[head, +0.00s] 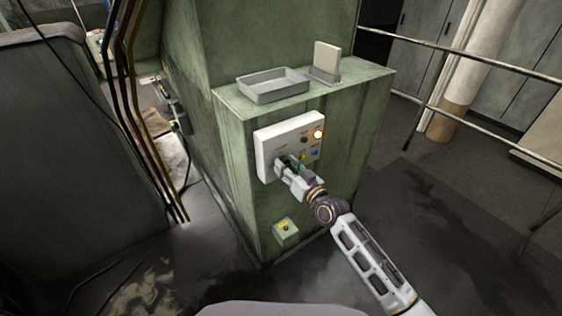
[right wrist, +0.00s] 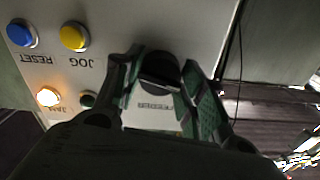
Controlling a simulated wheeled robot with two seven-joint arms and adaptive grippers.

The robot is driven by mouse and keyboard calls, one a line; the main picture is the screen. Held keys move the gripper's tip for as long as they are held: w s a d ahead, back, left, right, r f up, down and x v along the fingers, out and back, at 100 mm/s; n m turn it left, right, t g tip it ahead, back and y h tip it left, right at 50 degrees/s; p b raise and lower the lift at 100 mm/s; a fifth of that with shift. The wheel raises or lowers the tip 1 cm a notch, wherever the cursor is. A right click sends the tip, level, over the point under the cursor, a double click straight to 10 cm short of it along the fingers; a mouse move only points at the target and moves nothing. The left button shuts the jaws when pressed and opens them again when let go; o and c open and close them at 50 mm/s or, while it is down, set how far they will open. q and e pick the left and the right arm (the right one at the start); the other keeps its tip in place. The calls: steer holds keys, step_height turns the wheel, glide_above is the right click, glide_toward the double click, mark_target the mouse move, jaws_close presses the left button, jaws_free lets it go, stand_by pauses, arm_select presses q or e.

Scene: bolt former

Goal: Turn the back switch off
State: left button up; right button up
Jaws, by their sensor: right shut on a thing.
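A white control panel (head: 264,158) is fixed to the front of the green machine. My right gripper (head: 285,163) reaches its lower left part and hides what is there in the head view. In the right wrist view a round black switch knob (right wrist: 158,66) sits on the panel with a small label beside it. The fingers of my right gripper (right wrist: 160,78) are on both sides of this knob and shut on it. The label is too blurred to read, and so is the knob's setting. My left gripper is not in view.
The panel also bears a lit orange lamp (head: 317,134), a blue RESET button (right wrist: 22,33) and a yellow JOG button (right wrist: 74,36). A grey tray (head: 272,86) stands on the ledge above. A small box with a yellow top (head: 286,229) is lower down. Railings stand at right.

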steer(key=shift+n, duration=1.9)
steer(key=o, duration=1)
steer(key=shift+c, duration=0.2)
steer(key=o, duration=0.4)
steer(key=shift+c, duration=0.2)
steer(key=shift+s+d+p, duration=0.4)
steer(key=shift+s+p, duration=0.1)
steer(key=shift+p, duration=0.1)
steer(key=shift+p+v, duration=0.55)
steer(key=shift+v, duration=0.65)
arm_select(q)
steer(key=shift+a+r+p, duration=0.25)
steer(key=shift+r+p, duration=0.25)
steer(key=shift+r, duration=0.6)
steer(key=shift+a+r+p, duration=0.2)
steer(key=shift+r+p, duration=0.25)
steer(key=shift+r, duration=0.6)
arm_select(e)
steer(key=shift+v, duration=2.15)
